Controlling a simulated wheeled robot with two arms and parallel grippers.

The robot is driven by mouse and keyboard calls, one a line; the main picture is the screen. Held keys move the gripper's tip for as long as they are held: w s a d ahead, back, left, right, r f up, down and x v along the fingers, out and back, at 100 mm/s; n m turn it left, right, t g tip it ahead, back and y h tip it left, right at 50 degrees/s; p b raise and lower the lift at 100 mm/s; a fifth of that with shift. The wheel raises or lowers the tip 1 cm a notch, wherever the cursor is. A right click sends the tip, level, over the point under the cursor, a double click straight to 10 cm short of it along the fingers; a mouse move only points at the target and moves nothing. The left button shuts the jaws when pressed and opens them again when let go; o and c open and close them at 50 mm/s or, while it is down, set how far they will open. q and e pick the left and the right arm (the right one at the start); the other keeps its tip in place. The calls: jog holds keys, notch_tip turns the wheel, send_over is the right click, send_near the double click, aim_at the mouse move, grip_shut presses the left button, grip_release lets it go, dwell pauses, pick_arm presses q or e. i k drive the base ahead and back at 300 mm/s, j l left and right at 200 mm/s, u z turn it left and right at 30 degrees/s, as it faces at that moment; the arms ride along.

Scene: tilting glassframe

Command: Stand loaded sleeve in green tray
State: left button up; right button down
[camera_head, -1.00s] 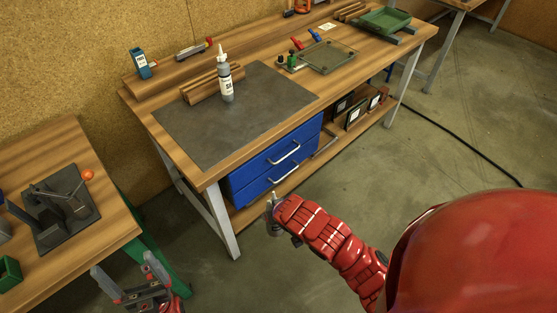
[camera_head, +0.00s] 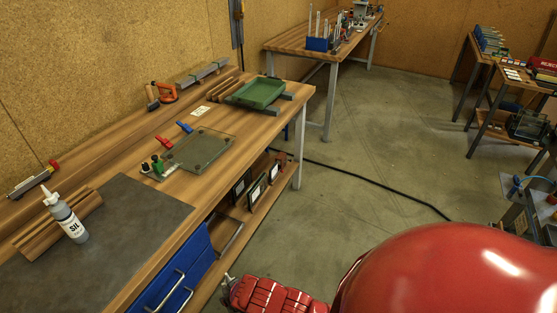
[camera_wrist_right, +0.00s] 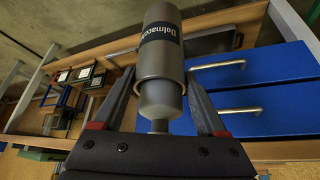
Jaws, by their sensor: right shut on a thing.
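The green tray (camera_head: 262,92) sits at the far end of the wooden workbench in the head view; it looks empty. My right gripper (camera_wrist_right: 160,80) is shut around a grey cylindrical sleeve (camera_wrist_right: 160,48) with a dark printed label in the right wrist view. The sleeve narrows to a smaller end toward the wrist. My left gripper is out of view.
A SIL bottle (camera_head: 65,218) stands near a grooved wooden block (camera_head: 87,210). Blue drawers (camera_head: 172,278) and a shelf with framed panels are below.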

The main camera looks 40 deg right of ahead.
aim_at(260, 95)
jog(key=i+l, duration=0.25)
jog(key=l, duration=0.25)
jog(key=i+l+z, duration=0.15)
jog(key=i+l, duration=0.15)
jog(key=l, duration=0.25)
jog(key=i+l, duration=0.25)
jog(key=l, duration=0.25)
jog(key=i+l+z, duration=0.15)
jog(key=i+l, duration=0.15)
jog(key=l, duration=0.15)
